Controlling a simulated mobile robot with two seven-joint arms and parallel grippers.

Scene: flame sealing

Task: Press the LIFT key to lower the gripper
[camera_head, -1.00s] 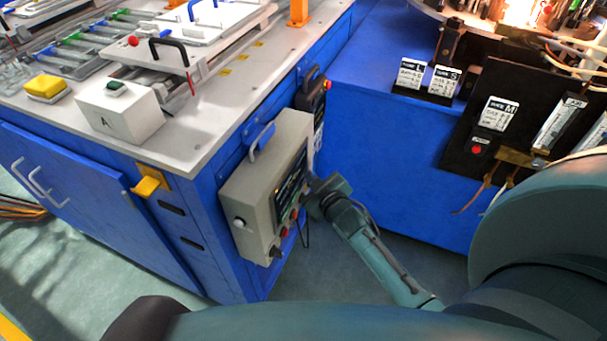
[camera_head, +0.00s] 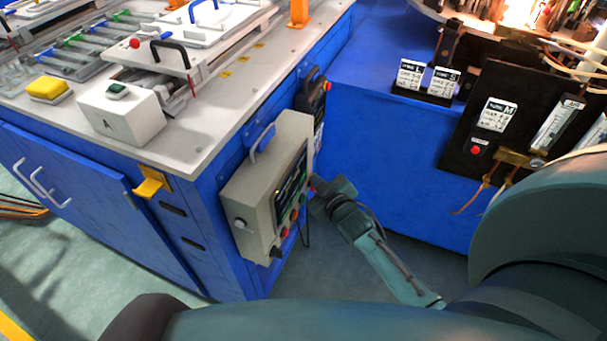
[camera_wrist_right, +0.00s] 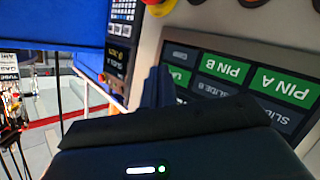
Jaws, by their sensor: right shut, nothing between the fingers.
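The grey control box (camera_head: 245,190) hangs on the side of the blue cabinet, with a dark touch screen (camera_head: 291,184) on its right face. My right gripper (camera_head: 315,191) is shut and empty, close in front of the screen's right edge. In the right wrist view the screen (camera_wrist_right: 240,58) shows upside-down keys, among them green PIN A (camera_wrist_right: 281,87) and PIN B (camera_wrist_right: 224,68), and dark SLIDE keys. No LIFT label can be read; my dark fingers (camera_wrist_right: 160,84) cover part of the screen. I cannot tell whether they touch it. My left gripper is not in view.
A dark pendant (camera_head: 311,98) hangs behind the box. A blue cabinet (camera_head: 385,165) stands to the right.

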